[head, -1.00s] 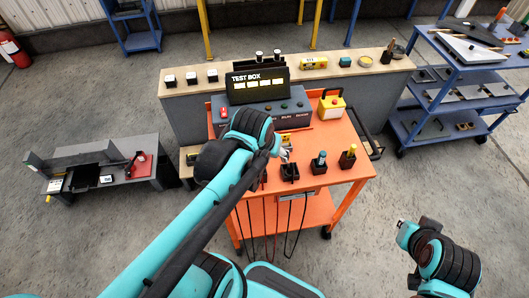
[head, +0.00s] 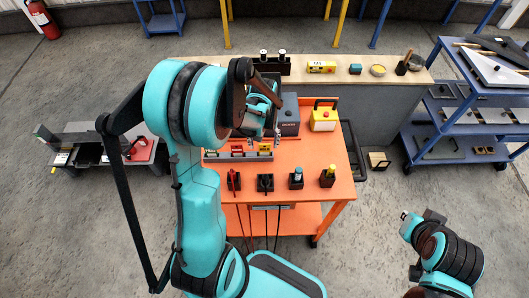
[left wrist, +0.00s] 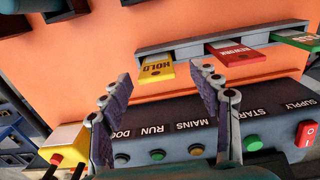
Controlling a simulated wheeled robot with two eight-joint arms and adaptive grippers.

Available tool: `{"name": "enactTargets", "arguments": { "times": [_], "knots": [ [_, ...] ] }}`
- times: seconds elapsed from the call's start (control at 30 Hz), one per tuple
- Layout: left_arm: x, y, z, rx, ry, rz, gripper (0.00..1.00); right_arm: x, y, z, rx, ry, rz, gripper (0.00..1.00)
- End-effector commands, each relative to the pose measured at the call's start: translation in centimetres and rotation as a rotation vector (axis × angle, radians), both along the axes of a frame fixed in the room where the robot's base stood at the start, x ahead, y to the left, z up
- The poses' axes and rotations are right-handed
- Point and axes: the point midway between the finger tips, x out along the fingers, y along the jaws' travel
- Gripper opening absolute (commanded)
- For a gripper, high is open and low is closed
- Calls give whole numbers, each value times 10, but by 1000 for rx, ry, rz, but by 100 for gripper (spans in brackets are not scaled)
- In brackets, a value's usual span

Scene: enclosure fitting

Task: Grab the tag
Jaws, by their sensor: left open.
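A yellow HOLD tag (left wrist: 157,68), a red REWORK tag (left wrist: 240,52) and a green tag (left wrist: 300,41) stick out of a grey slotted rack (left wrist: 190,42) in the left wrist view. In the head view the rack (head: 225,158) lies on the orange cart, with the yellow tag (head: 265,148) and red tag (head: 237,149) showing. My left gripper (left wrist: 163,82) is open and empty. Its fingers straddle the yellow tag's line in the left wrist view; the remaining gap is unclear. In the head view the left gripper (head: 264,136) is above the rack's right end.
The control panel (left wrist: 180,140) with buttons and a red switch lies close beside the fingers. Several black holders, one with a blue-topped item (head: 297,178), stand along the front of the orange cart (head: 341,180). A yellow box (head: 324,118) stands at its right.

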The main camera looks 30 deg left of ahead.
Motion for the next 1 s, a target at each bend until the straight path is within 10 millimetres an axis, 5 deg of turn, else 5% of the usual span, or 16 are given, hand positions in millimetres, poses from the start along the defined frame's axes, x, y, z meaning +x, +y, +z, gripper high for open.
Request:
{"name": "enactTargets", "arguments": {
  "times": [0.2, 0.47, 0.67, 1.0],
  "knots": [
    [0, -4, -33, 1, -1, -1, 62, 0, 0, -13, 0, 0, 0, 0],
    [0, -4, -35, 1, -1, -1, 62, 0, 0, -13, 0, 0, 0, 0],
    [0, -4, -35, 1, -1, -1, 18, 0, 0, -13, 0, 0, 0, 0],
    [0, -4, -35, 1, -1, -1, 17, 0, 0, -12, 0, 0, 0, 0]
  ]
}}
